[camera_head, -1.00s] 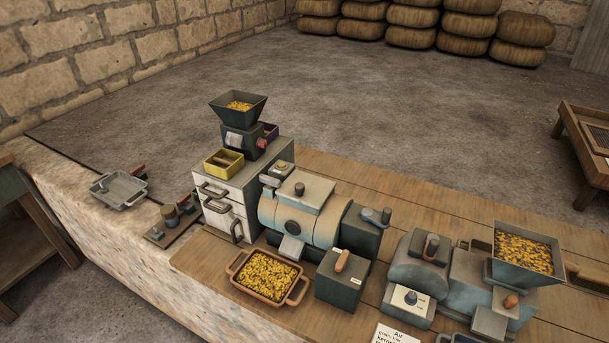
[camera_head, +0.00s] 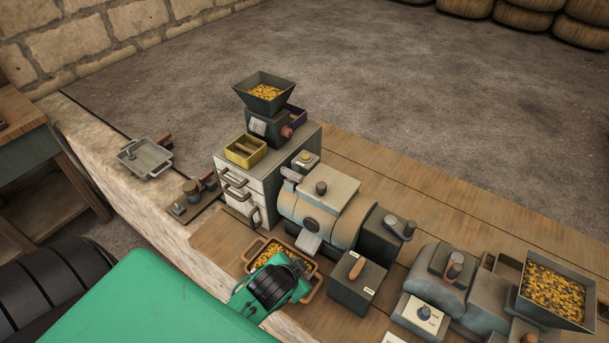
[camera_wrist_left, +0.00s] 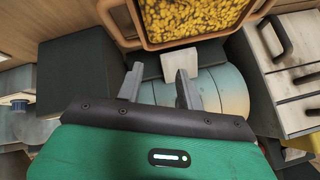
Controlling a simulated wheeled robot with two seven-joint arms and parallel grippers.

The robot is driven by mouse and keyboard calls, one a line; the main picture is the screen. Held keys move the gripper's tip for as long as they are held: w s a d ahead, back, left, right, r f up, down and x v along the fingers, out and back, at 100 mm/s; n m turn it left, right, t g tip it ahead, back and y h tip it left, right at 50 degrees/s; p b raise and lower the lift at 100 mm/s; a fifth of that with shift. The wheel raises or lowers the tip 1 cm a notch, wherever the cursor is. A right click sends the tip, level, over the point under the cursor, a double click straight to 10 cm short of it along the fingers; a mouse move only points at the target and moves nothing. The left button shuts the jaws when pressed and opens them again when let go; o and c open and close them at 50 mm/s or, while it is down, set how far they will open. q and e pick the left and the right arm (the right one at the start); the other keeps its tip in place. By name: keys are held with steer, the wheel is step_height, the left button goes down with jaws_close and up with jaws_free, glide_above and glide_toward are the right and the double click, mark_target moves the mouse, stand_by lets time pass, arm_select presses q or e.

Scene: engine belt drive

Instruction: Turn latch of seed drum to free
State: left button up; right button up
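The seed drum appears to be the blue-and-tan drum (camera_head: 295,208) in the middle of the bench, with a flat lid (camera_head: 336,195) and a dark knob on top. A pale spout (camera_head: 309,243) sticks out below its round front boss. The drum also shows in the left wrist view (camera_wrist_left: 226,90), beyond my fingers. I cannot tell for sure which part is the latch; a small pale lever (camera_head: 291,174) sits at the drum's upper left end. My left gripper (camera_wrist_left: 160,86) is open and empty, above the bench by the drum's front. My right gripper is not in view.
An orange tray of yellow kernels (camera_head: 254,248) lies in front of the drum, partly behind my left wrist. A dark box with a wooden handle (camera_head: 353,285) stands right of it. A drawer cabinet (camera_head: 251,184) stands left. A grain-filled hopper (camera_head: 553,292) is at right.

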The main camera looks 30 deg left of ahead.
arm_select(q)
steer(key=w+d+r+m+t+h, duration=0.25)
steer(key=w+r+m+t, duration=0.25)
steer(key=w+r, duration=0.45)
steer(key=w+d+r+m+t+h, duration=0.1)
steer(key=w+d+r+m+t, duration=0.35)
steer(key=r, duration=0.85)
steer(key=w+d+r+m+h, duration=0.2)
steer(key=d+r+m+h, duration=0.3)
steer(key=r+m+h, duration=0.65)
steer(key=m+g+y+p, duration=0.2)
steer(key=m+g+y, duration=1.4)
steer(key=m, duration=1.3)
glide_above(296, 174)
step_height(296, 174, down, 6)
steer(key=g+h, duration=0.2)
steer(key=shift+t, duration=0.25)
step_height(296, 174, down, 13)
steer(key=p, duration=0.5)
steer(key=shift+r, duration=0.15)
steer(key=shift+f, duration=0.4)
steer(key=shift+c, duration=0.5)
